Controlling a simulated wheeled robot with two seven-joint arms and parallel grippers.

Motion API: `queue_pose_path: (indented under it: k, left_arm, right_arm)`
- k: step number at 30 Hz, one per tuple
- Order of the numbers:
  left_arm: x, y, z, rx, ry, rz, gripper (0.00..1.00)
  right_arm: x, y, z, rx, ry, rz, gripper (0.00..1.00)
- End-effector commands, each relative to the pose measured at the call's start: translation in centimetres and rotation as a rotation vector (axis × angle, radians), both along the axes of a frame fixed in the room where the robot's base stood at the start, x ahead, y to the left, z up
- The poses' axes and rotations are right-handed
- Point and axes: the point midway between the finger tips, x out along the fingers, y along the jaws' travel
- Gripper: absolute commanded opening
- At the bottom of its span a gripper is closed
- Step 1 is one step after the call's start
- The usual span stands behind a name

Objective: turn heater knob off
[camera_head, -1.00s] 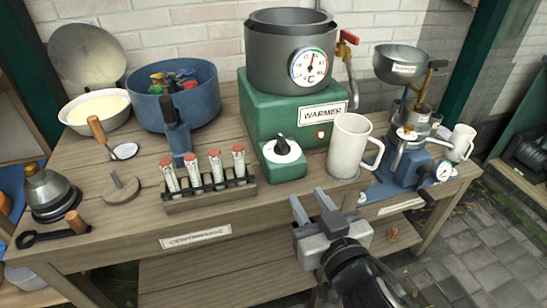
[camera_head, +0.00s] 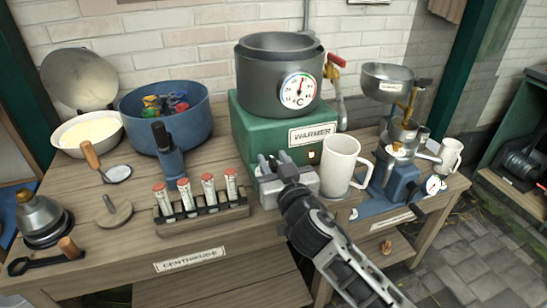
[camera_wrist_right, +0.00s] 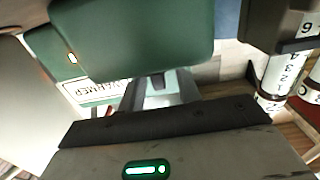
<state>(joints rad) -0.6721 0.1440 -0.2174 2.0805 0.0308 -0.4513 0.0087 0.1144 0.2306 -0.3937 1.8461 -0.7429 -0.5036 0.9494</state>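The green warmer (camera_head: 247,132) stands at the back of the bench with a grey pot (camera_head: 262,75) on it. Its heater knob, on the front block, is hidden behind my right gripper (camera_head: 275,161), which is at that block. The right wrist view shows the green housing (camera_wrist_right: 165,35) very close and the gripper's fingers (camera_wrist_right: 160,90) partly hidden beneath it. I cannot tell whether they touch or hold the knob. My left gripper is out of view.
A white mug (camera_head: 340,165) stands just right of the right gripper. A rack (camera_head: 205,212) of red-capped tubes is close on its left. A blue bowl (camera_head: 190,125) and a blue grinder-like device (camera_head: 400,185) stand farther to either side.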

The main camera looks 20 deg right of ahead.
Motion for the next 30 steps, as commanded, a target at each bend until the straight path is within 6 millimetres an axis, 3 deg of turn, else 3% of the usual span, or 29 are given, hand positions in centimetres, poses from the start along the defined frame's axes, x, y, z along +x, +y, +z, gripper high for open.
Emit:
queue_pose_path:
  k: [11,15,23,30]
  left_arm:
    - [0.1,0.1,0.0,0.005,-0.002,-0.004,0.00]
    - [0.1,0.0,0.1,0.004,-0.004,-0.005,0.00]
    - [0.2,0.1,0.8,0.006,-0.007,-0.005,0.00]
    - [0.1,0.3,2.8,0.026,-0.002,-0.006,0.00]
  right_arm:
    - [0.7,0.1,0.0,0.000,0.000,0.001,0.34]
    - [0.7,0.0,0.0,0.000,0.000,0.000,0.00]
    - [0.8,0.0,0.2,-0.004,0.003,0.034,0.00]
    - [0.8,-0.1,0.5,-0.009,0.004,0.261,0.00]
